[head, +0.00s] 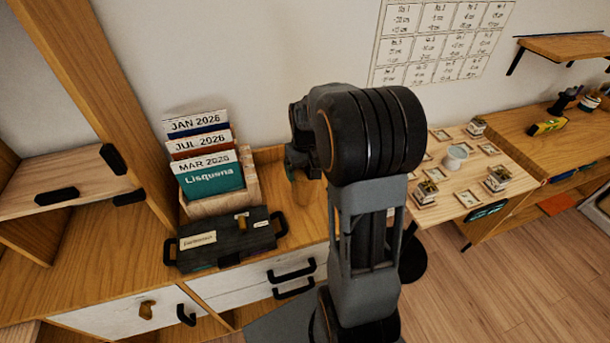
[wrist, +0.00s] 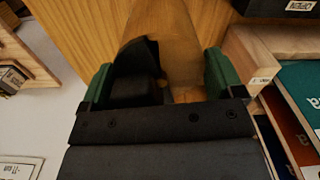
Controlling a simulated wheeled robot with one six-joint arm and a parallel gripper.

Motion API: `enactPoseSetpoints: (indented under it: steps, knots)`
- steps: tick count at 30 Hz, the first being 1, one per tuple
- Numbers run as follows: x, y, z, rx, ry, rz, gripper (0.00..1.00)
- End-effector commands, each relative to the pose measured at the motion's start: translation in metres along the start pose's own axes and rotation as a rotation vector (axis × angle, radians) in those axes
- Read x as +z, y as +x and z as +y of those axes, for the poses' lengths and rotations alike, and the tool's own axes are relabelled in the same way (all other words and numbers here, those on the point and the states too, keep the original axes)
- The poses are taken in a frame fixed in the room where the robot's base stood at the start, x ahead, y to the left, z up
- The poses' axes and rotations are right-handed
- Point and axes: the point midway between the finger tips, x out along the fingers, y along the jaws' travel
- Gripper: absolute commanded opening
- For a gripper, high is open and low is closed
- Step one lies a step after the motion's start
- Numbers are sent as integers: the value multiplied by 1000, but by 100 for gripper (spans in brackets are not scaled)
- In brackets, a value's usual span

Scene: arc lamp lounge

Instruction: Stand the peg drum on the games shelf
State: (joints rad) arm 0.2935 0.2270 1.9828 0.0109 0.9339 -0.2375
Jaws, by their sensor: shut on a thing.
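My gripper (wrist: 160,82) is shut on a pale wooden rounded body, which I take to be the peg drum (wrist: 178,35). In the wrist view the green finger pads sit on either side of it, and a dark part stands between them near the left pad. In the head view my arm hides most of the gripper (head: 303,160) and what it holds, in front of the wall above the wooden cabinet top. No label marks the games shelf; I cannot tell which shelf it is.
A holder with dated folders (head: 208,160) stands left of my gripper, behind a dark case (head: 228,243). A wooden shelf (head: 65,180) is at far left, a wall shelf (head: 565,46) at upper right. A board (head: 465,185) with a white cup and small framed pieces lies right.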

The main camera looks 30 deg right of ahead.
Motion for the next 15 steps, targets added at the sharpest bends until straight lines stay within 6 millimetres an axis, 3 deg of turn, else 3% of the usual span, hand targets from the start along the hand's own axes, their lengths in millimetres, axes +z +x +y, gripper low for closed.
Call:
enactPoseSetpoints:
  steps: [11,15]
  knots:
    - [-12,16,8,0,3,1,28]
    - [-12,34,8,-1,2,-3,28]
